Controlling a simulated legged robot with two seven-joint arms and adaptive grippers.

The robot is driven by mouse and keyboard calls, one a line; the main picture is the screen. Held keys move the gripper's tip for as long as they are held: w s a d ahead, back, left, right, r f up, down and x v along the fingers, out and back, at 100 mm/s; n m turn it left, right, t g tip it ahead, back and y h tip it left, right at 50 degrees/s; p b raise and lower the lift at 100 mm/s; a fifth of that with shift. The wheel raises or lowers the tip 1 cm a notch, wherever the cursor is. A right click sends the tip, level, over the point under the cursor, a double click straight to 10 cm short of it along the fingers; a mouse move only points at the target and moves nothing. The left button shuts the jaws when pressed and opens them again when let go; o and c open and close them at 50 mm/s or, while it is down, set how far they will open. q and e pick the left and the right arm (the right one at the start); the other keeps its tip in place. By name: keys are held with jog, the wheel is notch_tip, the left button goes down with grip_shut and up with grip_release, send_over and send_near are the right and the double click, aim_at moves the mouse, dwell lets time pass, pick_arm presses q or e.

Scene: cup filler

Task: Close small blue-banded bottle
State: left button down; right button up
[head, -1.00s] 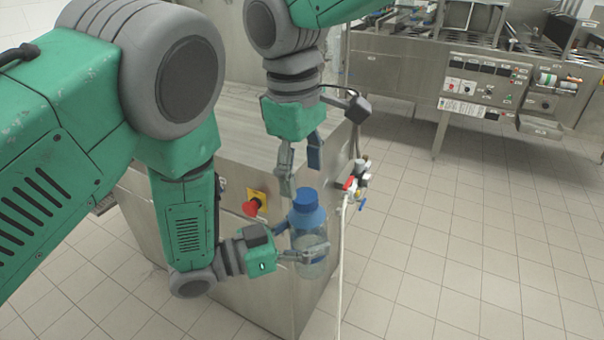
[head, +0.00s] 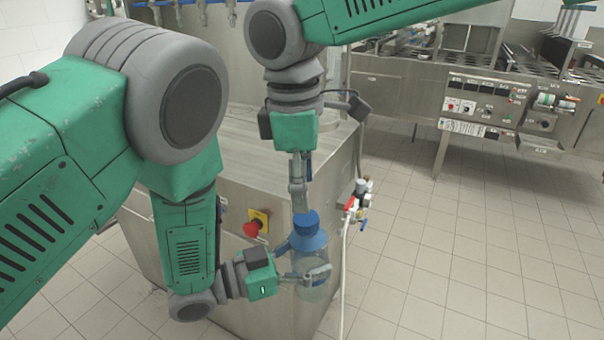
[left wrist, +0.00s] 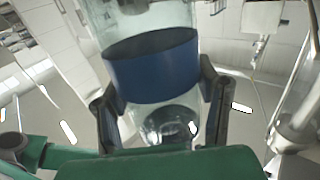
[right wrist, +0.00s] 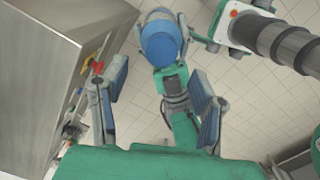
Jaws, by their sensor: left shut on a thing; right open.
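The small blue-banded bottle (head: 313,262) is clear, with a blue band and a blue cap (head: 307,222) on top. My left gripper (head: 305,275) is shut on the bottle and holds it roughly upright beside the steel cabinet. In the left wrist view the blue band (left wrist: 152,64) shows between the fingers. My right gripper (head: 301,200) points down just above the cap. In the right wrist view its padded fingers (right wrist: 160,100) are apart and empty, with the blue cap (right wrist: 161,42) beyond their tips. Whether they touch the cap cannot be told.
The steel cabinet (head: 250,290) stands right behind the bottle, with a red emergency button (head: 252,228) on its side. A valve with red and blue handles (head: 357,200) and a pale hose sit at its corner. Tiled floor (head: 450,260) is free to the right.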

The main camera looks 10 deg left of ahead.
aim_at(306, 216)
jog(key=f, duration=0.6)
jog(key=shift+w+d+f, duration=0.1)
jog(key=shift+d, duration=0.15)
jog(key=c, duration=1.2)
jog(key=shift+m, duration=0.8)
jog(key=o, duration=1.3)
